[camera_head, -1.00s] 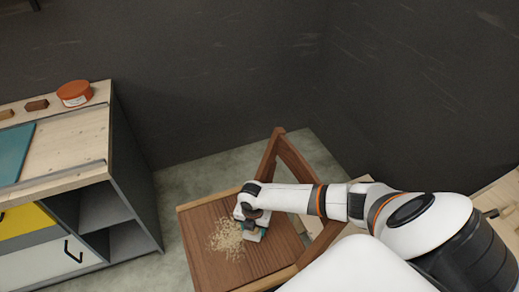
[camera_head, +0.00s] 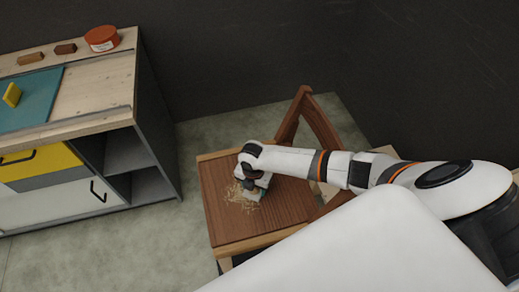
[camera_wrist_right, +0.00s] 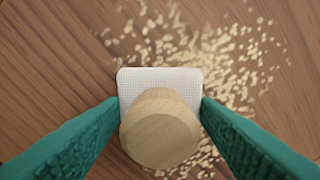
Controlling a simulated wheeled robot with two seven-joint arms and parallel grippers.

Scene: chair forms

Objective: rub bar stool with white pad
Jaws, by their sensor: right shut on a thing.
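A brown wooden seat (camera_head: 285,205) with a slanted wooden back frame is the stool; it looks like a chair. A patch of pale shavings (camera_head: 234,204) lies on the seat. My right gripper (camera_head: 252,182) is low over the seat, beside the shavings. In the right wrist view, the right gripper (camera_wrist_right: 160,125) has its teal fingers shut on the round wooden knob of the white pad (camera_wrist_right: 160,76). The pad is over the seat with shavings (camera_wrist_right: 235,55) around it; its underside is hidden. My left gripper is not in view.
A cabinet (camera_head: 100,95) with a pale wooden top stands at the left. Dark walls stand behind; grey floor (camera_head: 200,128) separates cabinet and seat.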

